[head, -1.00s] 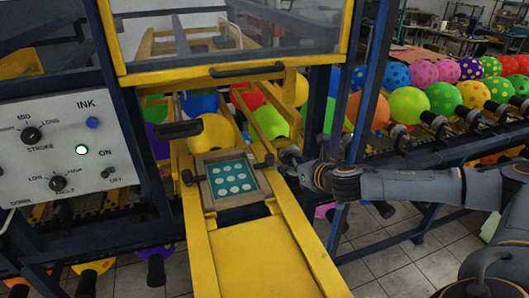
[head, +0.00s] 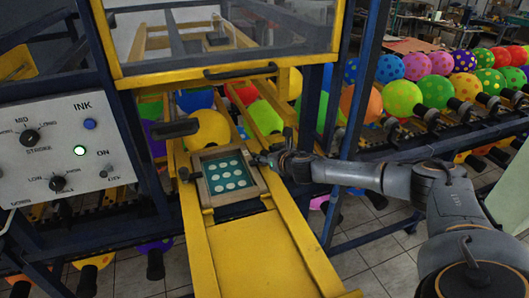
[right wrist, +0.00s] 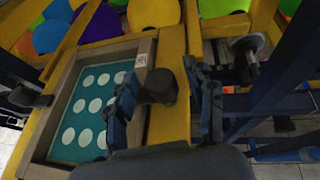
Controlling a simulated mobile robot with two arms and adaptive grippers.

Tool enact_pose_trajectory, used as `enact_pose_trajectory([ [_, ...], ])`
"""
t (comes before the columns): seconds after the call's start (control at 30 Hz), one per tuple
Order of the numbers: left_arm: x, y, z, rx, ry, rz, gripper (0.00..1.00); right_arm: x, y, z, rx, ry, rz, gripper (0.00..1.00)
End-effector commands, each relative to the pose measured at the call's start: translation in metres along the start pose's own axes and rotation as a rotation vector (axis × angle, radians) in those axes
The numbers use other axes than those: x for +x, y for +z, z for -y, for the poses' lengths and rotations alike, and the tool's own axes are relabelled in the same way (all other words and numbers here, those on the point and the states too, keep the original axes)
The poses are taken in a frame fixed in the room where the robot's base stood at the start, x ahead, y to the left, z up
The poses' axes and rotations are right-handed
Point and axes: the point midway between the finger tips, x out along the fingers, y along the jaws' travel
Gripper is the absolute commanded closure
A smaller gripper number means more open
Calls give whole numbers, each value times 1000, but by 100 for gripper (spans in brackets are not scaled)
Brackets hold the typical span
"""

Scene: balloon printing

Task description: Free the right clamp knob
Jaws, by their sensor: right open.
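The printing screen (head: 226,175) is a wooden frame around a teal panel with white dots, lying on the yellow rails. It also shows at the left of the right wrist view (right wrist: 92,108). The right clamp knob (right wrist: 157,87) is dark and round, at the frame's right edge. My right gripper (right wrist: 165,108) is open, one finger on each side of the knob; I cannot tell if they touch it. In the head view the right gripper (head: 264,160) largely hides that knob. My left gripper is out of view.
A control panel (head: 62,147) with knobs and a lit green lamp stands at left. A yellow-framed clear guard (head: 215,35) with a dark handle hangs above. A blue post (head: 362,115) stands close behind my right arm. Dotted balloons (head: 403,98) line the right side.

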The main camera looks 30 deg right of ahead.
Motion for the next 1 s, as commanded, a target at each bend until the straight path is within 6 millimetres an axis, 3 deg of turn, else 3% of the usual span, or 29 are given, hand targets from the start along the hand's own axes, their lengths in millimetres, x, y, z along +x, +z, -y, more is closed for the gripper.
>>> enact_pose_trajectory([
  [0.4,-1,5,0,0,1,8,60,6,0,0,0,-1,0,46],
  [0.67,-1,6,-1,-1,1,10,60,6,0,0,0,-1,0,99],
  [1.0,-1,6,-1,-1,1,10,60,6,0,-1,13,-32,0,100],
])
